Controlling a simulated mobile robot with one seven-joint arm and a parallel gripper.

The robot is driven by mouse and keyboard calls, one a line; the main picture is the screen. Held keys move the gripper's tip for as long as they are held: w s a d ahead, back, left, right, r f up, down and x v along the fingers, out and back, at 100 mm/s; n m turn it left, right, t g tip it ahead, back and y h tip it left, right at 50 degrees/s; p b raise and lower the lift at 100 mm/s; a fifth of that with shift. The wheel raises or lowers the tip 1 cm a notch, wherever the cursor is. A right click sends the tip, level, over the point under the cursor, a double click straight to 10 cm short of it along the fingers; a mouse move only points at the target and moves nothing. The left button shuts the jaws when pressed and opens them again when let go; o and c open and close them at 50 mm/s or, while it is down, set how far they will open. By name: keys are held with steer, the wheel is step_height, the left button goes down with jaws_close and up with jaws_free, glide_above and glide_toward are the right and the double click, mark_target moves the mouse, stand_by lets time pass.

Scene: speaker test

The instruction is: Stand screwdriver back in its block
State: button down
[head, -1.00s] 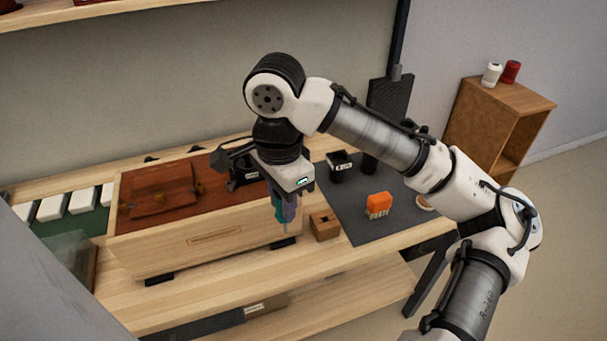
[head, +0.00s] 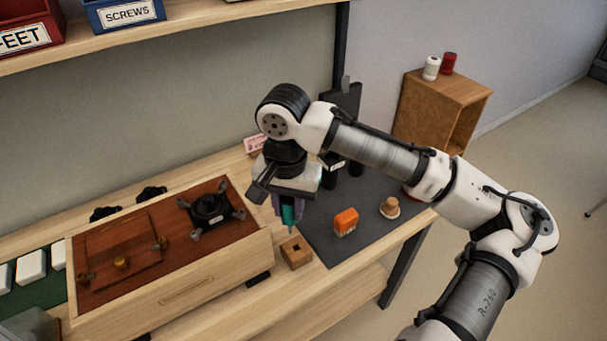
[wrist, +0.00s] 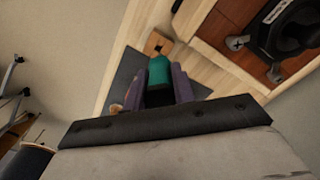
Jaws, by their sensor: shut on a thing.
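The screwdriver has a teal handle (head: 288,215) and a thin shaft pointing down. My gripper (head: 287,207), with purple fingers, is shut on the handle and holds it roughly upright. The small wooden block (head: 296,256) with a dark hole in its top stands on the bench just below. The shaft's end is above or close behind the block's top; I cannot tell whether it lines up with the hole. In the wrist view the teal handle (wrist: 160,70) sits between the fingers, and the block (wrist: 157,43) shows just beyond it, its hole partly visible.
A wooden box with a red-brown top (head: 180,262) stands left of the block, a black device (head: 209,207) on it. On the dark mat (head: 318,232) to the right are an orange item (head: 346,221) and a small round tan object (head: 389,207). Dark cups stand behind my gripper.

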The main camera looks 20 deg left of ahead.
steer(key=shift+w+d+f, duration=0.15)
steer(key=shift+w+d, duration=0.2)
steer(key=shift+w, duration=0.45)
steer(key=shift+s+f+b, duration=0.25)
steer(key=shift+f+b, duration=0.3)
steer(key=shift+b, duration=0.1)
step_height(320, 180, down, 3)
steer(key=b, duration=0.3)
steer(key=shift+f, duration=0.15)
steer(key=shift+w+f+b, duration=0.1)
steer(key=shift+f+b, duration=0.4)
steer(key=shift+f, duration=0.35)
steer(key=shift+p, duration=0.8)
steer(key=shift+f+b, duration=0.75)
steer(key=shift+f, duration=1.15)
stand_by(2.4)
